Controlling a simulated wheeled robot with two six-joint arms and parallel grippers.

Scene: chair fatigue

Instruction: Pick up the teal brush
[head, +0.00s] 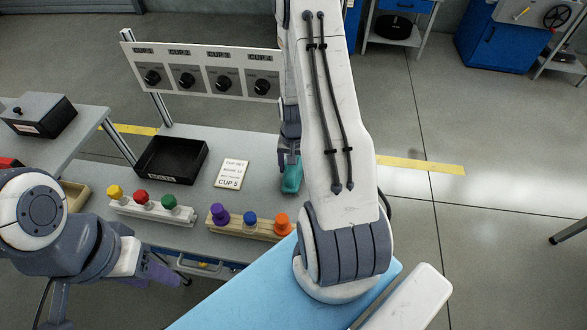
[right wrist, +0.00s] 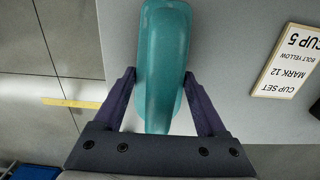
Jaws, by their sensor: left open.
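The teal brush (head: 291,179) is at the right edge of the grey table in the head view, partly hidden by my right arm. In the right wrist view the teal brush (right wrist: 164,70) lies lengthwise between the two fingers of my right gripper (right wrist: 162,78). The fingertips are right at its two sides; I cannot tell whether they press on it or whether it is lifted. My left gripper (head: 160,270) is open and empty, low at the left in front of the table.
A black tray (head: 172,178) and a CUP 5 card (head: 232,174) lie on the table. Racks with coloured knobs (head: 151,211) (head: 248,231) stand along its front. A panel with dials (head: 205,79) rises behind. A light blue surface (head: 240,295) is in front.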

